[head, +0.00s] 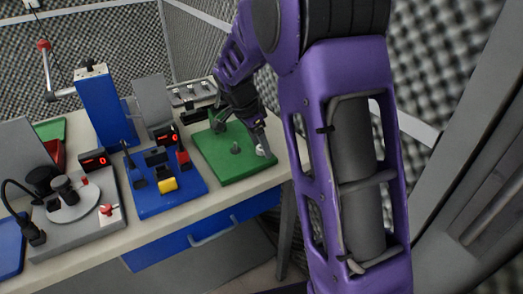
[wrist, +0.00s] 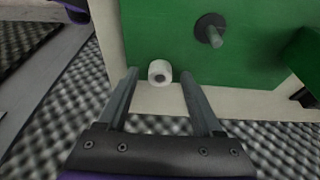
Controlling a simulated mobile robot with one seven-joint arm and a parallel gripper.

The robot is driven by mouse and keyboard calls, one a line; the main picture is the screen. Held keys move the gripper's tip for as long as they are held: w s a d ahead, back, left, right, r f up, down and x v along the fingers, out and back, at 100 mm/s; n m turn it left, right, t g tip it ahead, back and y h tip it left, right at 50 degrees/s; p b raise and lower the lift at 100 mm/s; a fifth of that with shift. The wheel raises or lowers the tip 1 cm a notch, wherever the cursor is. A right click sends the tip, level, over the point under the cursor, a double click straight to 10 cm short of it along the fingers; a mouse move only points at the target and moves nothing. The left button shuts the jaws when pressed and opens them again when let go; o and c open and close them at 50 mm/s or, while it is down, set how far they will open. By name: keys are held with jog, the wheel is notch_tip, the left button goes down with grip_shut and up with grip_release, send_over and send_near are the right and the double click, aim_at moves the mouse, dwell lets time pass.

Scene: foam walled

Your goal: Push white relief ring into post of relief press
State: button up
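The white relief ring (wrist: 160,72) lies near the edge of the green base plate (wrist: 165,30). It also shows in the head view (head: 261,151). My gripper (wrist: 159,76) is open, with a fingertip on each side of the ring and a visible gap at both sides. In the head view my gripper (head: 260,143) reaches down over the right part of the green plate (head: 228,168). A short grey post (wrist: 211,32) stands on the plate, apart from the ring. The post also shows in the head view (head: 235,148), left of my gripper. The post is bare.
A darker green upright part (wrist: 307,55) stands on the plate at the right. Left of the plate in the head view are a blue fixture (head: 165,190) with a yellow block and a grey station (head: 75,205). The table's front edge (head: 200,203) is close to the plate.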

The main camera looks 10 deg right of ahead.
grip_shut()
notch_tip(320, 180, up, 17)
jog(key=p, duration=0.3)
jog(key=n+t+p, duration=0.1)
jog(key=n, duration=0.4)
send_over(260, 153)
jog(key=w+a, duration=0.2)
jog(key=a, duration=0.1)
notch_tip(260, 153, down, 5)
jog(key=shift+n+t+y, duration=0.4)
jog(key=shift+n, duration=0.1)
jog(key=a, duration=0.1)
jog(key=a+f, duration=0.1)
jog(key=w+a+p, duration=0.1)
jog(key=shift+w+a+f, duration=0.1)
jog(key=shift+a+f, duration=0.15)
jog(key=shift+f, duration=0.1)
